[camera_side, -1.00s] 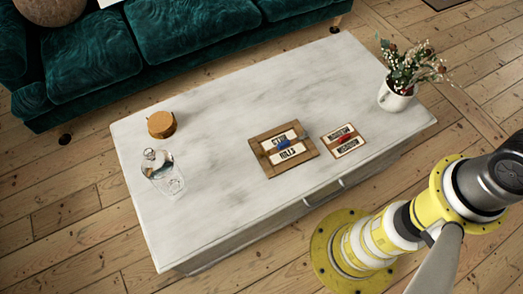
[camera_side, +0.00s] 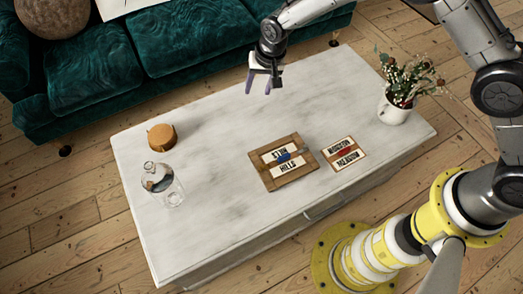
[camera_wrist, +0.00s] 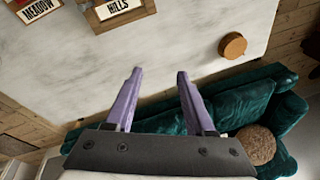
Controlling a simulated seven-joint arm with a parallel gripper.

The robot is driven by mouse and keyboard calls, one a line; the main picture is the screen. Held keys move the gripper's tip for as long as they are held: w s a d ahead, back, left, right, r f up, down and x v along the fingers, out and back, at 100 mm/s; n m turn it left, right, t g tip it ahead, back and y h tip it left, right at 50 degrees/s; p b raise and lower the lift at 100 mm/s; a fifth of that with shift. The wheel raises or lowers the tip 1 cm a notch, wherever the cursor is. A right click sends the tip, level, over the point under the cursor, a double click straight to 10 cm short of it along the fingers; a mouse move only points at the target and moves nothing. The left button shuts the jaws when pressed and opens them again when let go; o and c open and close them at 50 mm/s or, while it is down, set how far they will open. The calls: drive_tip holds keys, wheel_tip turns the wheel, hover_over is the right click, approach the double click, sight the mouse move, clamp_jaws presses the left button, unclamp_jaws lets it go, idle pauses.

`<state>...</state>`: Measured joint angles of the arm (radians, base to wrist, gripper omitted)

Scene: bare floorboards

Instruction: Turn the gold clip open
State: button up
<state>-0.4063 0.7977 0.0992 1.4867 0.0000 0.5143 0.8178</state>
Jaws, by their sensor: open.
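No gold clip can be clearly made out in either view. A wooden board (camera_side: 268,178) with a pale lettered plate and a small blue piece lies on the marble table. A smaller lettered board (camera_side: 343,153) with a red piece lies to its right. Both boards are partly cut off at the top of the wrist view, the larger one (camera_wrist: 118,14) and the smaller one (camera_wrist: 35,8). My gripper (camera_side: 258,90) is open and empty above the table's far edge. Its purple fingers (camera_wrist: 155,75) are spread apart in the wrist view, with nothing between them.
A marble-topped table (camera_side: 230,215) has free room around the boards. A glass jar (camera_side: 162,185) and a round tan box (camera_side: 161,137) stand at its left. A white flowerpot (camera_side: 394,108) with flowers stands at the right. A green sofa (camera_side: 190,40) is behind.

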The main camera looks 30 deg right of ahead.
drive_tip(key=s+a+f+g, duration=0.2)
drive_tip(key=s+f, duration=0.2)
drive_tip(key=f, duration=0.6)
drive_tip(key=n+h, duration=0.1)
approach(262, 166)
drive_tip(key=shift+g, duration=0.3)
drive_tip(key=f, duration=0.9)
drive_tip(key=shift+w, duration=0.25)
clamp_jaws()
